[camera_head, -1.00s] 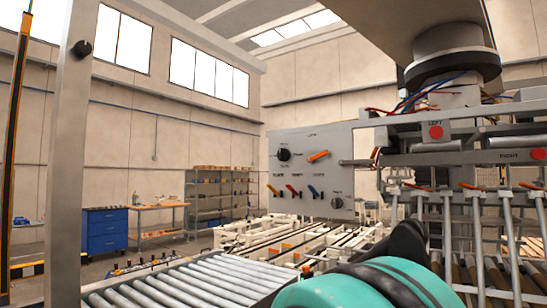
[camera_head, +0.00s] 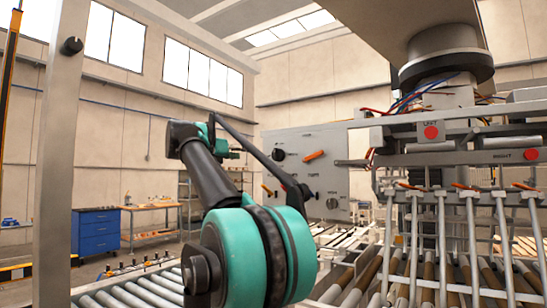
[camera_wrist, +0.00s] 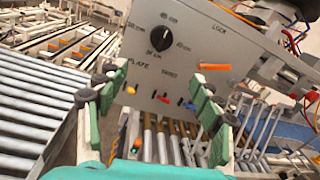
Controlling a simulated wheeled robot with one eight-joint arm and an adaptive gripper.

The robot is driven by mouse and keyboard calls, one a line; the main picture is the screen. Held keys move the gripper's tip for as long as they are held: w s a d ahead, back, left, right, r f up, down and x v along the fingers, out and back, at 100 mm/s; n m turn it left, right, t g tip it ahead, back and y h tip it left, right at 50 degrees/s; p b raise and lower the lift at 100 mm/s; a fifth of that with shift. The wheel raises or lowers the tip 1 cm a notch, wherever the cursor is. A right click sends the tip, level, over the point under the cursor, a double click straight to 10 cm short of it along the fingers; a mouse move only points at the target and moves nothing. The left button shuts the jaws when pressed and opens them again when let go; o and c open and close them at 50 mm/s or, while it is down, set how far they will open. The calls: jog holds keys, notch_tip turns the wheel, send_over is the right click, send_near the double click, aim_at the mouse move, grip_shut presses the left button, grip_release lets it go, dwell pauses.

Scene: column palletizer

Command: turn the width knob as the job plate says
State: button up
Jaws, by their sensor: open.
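In the wrist view a round black knob (camera_wrist: 160,38) sits on the grey control panel (camera_wrist: 185,72), ringed by labels in cm. Its exact setting is too small to read. The same knob shows at the panel's upper left in the head view (camera_head: 279,155). My gripper (camera_wrist: 160,88) is open and empty, its green-padded fingers spread wide before the panel's lower part. The knob lies beyond them, untouched. In the head view my arm's far end is left of the panel, and the fingers cannot be made out clearly. I cannot make out a readable job plate.
An orange lever (camera_wrist: 214,66) under a LOCK label is right of the knob. Another knob (camera_head: 332,203) is at the panel's lower right. Roller conveyors (camera_wrist: 35,105) and the machine's metal frame (camera_head: 460,150) flank the panel.

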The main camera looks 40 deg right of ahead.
aim_at(274, 154)
jog(key=x, duration=1.7)
jog(key=shift+d+r, duration=0.25)
jog(key=shift+r, duration=0.15)
jog(key=shift+c, duration=0.5)
jog(key=c, duration=1.1)
jog(key=shift+o, duration=0.2)
